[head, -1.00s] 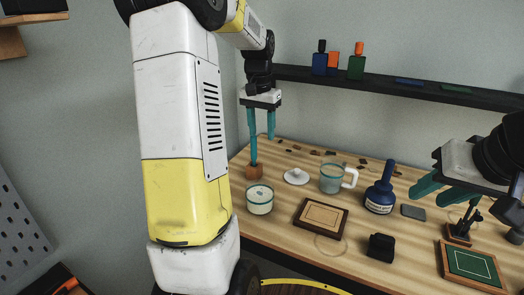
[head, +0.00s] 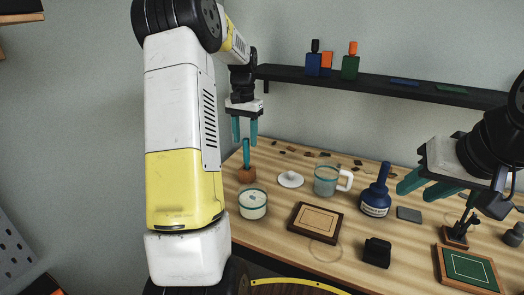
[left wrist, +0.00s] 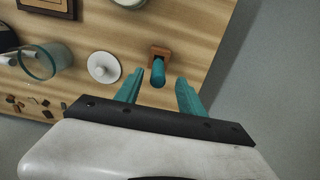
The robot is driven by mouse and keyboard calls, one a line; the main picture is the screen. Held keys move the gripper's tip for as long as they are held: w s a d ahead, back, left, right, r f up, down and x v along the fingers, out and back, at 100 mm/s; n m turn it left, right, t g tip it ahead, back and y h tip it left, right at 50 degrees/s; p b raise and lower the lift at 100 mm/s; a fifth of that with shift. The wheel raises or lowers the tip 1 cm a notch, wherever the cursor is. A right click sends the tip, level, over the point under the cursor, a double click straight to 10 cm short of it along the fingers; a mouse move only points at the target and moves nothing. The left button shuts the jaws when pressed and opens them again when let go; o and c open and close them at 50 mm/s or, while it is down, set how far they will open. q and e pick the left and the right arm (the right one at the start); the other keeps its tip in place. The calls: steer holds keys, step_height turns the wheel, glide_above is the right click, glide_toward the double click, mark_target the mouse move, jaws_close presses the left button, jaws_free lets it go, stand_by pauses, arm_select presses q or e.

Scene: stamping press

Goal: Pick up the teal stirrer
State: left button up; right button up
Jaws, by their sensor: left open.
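The teal stirrer (head: 246,153) stands upright in a small brown wooden block (head: 246,175) at the table's far left. My left gripper (head: 244,142) hangs above it, pointing down, with its two teal fingers open and apart. In the left wrist view the stirrer (left wrist: 158,73) shows end-on, near the middle of the gap between the fingertips (left wrist: 161,80), its base in the block (left wrist: 160,51). The fingers do not appear to touch it. My right gripper (head: 415,192) is over the table's right side, its teal fingers apart and empty.
A white candle-like cup (head: 253,204) stands in front of the block. A white lid (head: 290,179), a glass mug (head: 326,181) and a blue bottle (head: 376,197) stand to the right. A dark shelf (head: 380,84) runs along the wall behind.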

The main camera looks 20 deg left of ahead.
mark_target(247, 162)
arm_select(q)
steer(key=shift+s+d+f, duration=0.1)
steer(key=shift+d+f, duration=0.05)
steer(key=shift+f, duration=3.75)
jaws_close()
